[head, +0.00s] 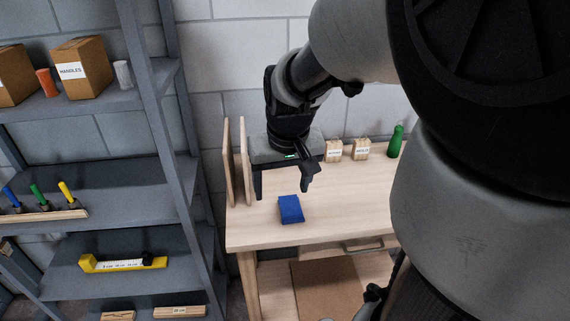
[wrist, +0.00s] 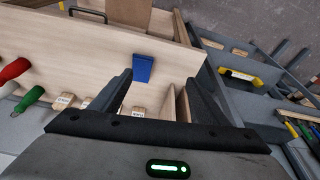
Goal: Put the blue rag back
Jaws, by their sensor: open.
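The blue rag (head: 291,209) lies folded on the wooden workbench (head: 330,225), near its front left part. In the wrist view the rag (wrist: 142,69) lies on the bench top beyond the fingertips. My gripper (head: 283,190) is open and empty, above the bench and a little behind and above the rag. In the wrist view its two fingers (wrist: 158,82) are spread wide, with the rag showing between them and apart from both.
Two upright wooden boards (head: 240,165) stand at the bench's left end, close to my gripper. A grey shelf rack (head: 130,175) with boxes, screwdrivers and a yellow level (head: 122,262) is at left.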

